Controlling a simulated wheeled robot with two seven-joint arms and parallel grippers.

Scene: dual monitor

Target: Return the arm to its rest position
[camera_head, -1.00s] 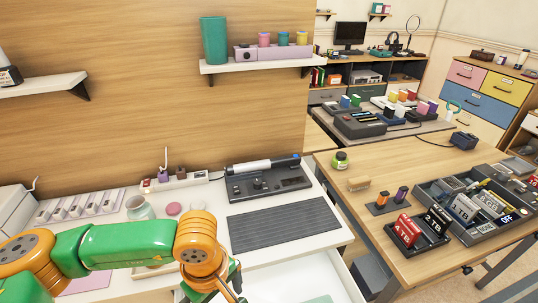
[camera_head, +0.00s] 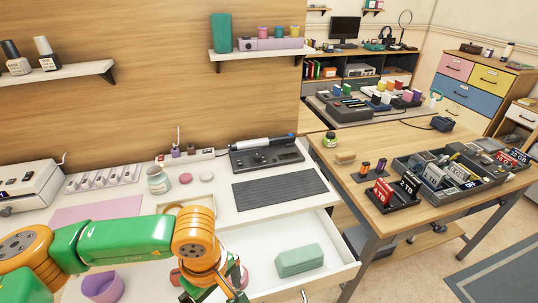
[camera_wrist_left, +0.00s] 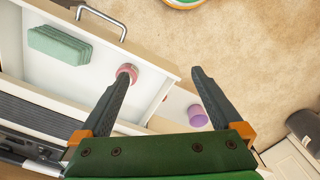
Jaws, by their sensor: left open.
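My left arm, green and orange, comes in from the left in the head view. My left gripper (camera_head: 230,285) is at the bottom of that view, over the open white drawer (camera_head: 335,268). In the wrist view my left gripper (camera_wrist_left: 160,76) has its two dark fingers wide apart with nothing between them. Below the fingers are the drawer's edge, a pink round item (camera_wrist_left: 127,73) and a purple cup (camera_wrist_left: 196,116). My right gripper is not in view.
A green block (camera_head: 299,261) lies in the open drawer. The white desk holds a dark ribbed mat (camera_head: 280,190), a jar (camera_head: 157,180) and a black tool stand (camera_head: 266,157). A wooden table (camera_head: 385,215) with organizers stands at right. Carpeted floor is clear beyond the drawer.

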